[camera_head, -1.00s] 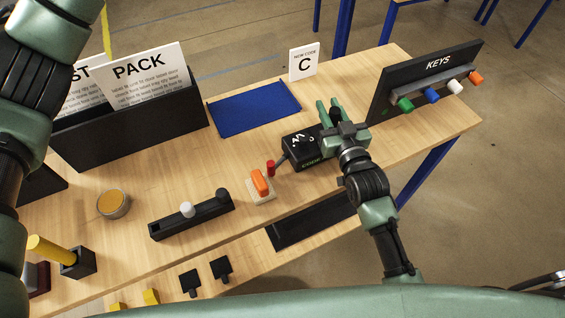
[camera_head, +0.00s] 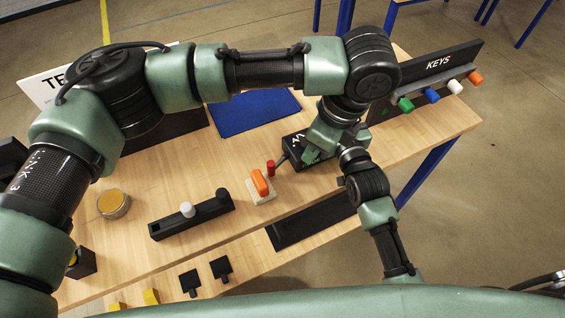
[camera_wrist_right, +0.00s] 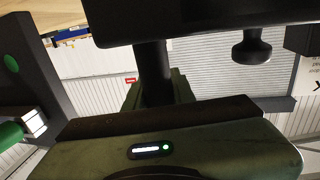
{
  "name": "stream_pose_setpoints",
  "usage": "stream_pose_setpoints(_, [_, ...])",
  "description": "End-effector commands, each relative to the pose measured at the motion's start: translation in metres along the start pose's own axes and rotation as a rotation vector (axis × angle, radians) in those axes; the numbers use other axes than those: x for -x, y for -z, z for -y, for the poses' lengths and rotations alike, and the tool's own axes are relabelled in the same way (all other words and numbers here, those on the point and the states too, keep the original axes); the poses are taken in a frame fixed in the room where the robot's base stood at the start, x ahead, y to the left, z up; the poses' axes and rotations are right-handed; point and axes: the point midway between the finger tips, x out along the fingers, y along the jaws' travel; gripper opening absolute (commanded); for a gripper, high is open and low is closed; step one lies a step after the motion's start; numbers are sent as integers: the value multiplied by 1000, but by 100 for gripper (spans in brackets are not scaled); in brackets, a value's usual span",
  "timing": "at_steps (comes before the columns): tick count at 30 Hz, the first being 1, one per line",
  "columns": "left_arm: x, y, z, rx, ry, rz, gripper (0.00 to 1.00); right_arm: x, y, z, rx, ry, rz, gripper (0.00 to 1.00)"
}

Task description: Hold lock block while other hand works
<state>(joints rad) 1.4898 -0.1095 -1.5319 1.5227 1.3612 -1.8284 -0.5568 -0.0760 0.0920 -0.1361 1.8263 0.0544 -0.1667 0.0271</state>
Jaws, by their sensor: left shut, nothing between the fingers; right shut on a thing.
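The black lock block (camera_head: 291,149) stands on the wooden table, right of centre in the head view, partly hidden under my left gripper. A dark shape, likely its body, fills the top of the right wrist view (camera_wrist_right: 200,20). My right gripper (camera_head: 337,154) is shut on the block from the right; its fingers are mostly hidden behind the left gripper. My left gripper (camera_head: 312,153) is shut and empty, pointing down at the top of the block. Whether it touches the block I cannot tell.
The KEYS rack (camera_head: 440,75) with several coloured keys is at the right. A blue mat (camera_head: 255,112) lies behind. A black slider bar (camera_head: 190,218) is front left.

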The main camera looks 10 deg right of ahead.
Motion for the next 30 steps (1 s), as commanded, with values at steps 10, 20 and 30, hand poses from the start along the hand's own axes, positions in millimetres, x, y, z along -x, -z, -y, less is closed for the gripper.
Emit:
stream_pose_setpoints(10, [-23, -1, 0, 5, -2, -2, 0, 0, -3, 0, 1, -1, 8, 0])
stream_pose_setpoints(20, [-93, 0, 1, 5, -1, -2, 0, 0, -3, 0, 1, -1, 7, 0])
stream_pose_setpoints(30, [-109, -35, 1, 7, 2, -2, 0, 0, -3, 0, 1, -1, 7, 0])
